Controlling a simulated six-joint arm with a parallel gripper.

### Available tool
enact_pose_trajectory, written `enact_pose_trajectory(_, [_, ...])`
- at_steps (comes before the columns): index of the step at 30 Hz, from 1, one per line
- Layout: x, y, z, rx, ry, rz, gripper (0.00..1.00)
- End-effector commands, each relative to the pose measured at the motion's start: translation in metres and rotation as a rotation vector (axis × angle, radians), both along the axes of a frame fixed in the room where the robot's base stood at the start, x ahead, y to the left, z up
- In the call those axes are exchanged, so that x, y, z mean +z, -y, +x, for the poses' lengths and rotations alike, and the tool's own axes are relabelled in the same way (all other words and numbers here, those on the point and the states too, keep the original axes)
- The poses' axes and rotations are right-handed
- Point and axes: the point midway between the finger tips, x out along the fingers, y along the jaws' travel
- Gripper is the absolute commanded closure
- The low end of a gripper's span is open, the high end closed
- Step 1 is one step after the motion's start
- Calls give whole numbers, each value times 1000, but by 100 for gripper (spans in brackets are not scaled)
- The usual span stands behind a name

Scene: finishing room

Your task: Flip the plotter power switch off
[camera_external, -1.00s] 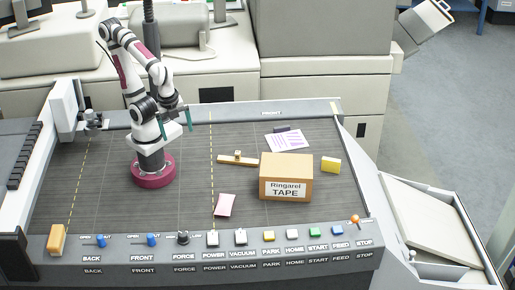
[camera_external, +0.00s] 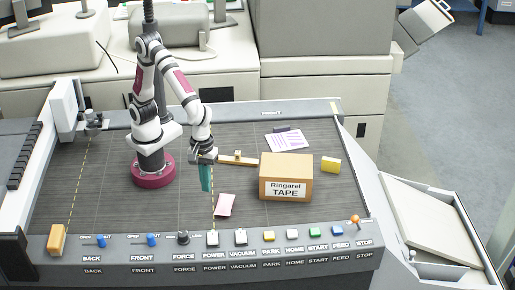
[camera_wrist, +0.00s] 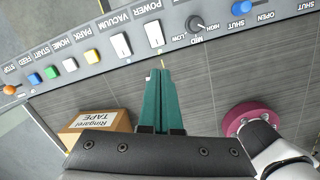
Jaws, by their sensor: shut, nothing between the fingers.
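The plotter power switch (camera_external: 212,239) is a white rocker above the POWER label on the front control panel. It also shows in the wrist view (camera_wrist: 154,34), just beyond my fingertips. My gripper (camera_external: 206,188) has teal fingers, shut and empty, pointing down over the grey bed behind the panel. In the wrist view the closed fingers (camera_wrist: 159,74) point toward the power switch and are apart from it. Which way the rocker is tipped is too small to tell.
The similar white vacuum switch (camera_external: 240,237) is right of the power switch; the force knob (camera_external: 183,238) is left. A pink note (camera_external: 225,205) lies near my fingers. A tape box (camera_external: 286,178) and a wooden strip (camera_external: 237,160) are on the bed.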

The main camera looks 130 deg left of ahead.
Motion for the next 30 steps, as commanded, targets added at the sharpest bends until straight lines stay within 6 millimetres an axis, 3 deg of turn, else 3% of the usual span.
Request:
enact_pose_trajectory(3, [-14, 14, 22, 257, -14, -47, 100])
enact_pose_trajectory(6, [-19, 19, 31, 368, -21, -67, 100])
enact_pose_trajectory(19, [-28, 20, 33, 395, -24, -71, 100])
enact_pose_trajectory(30, [-104, 29, 40, 392, -27, -69, 100])
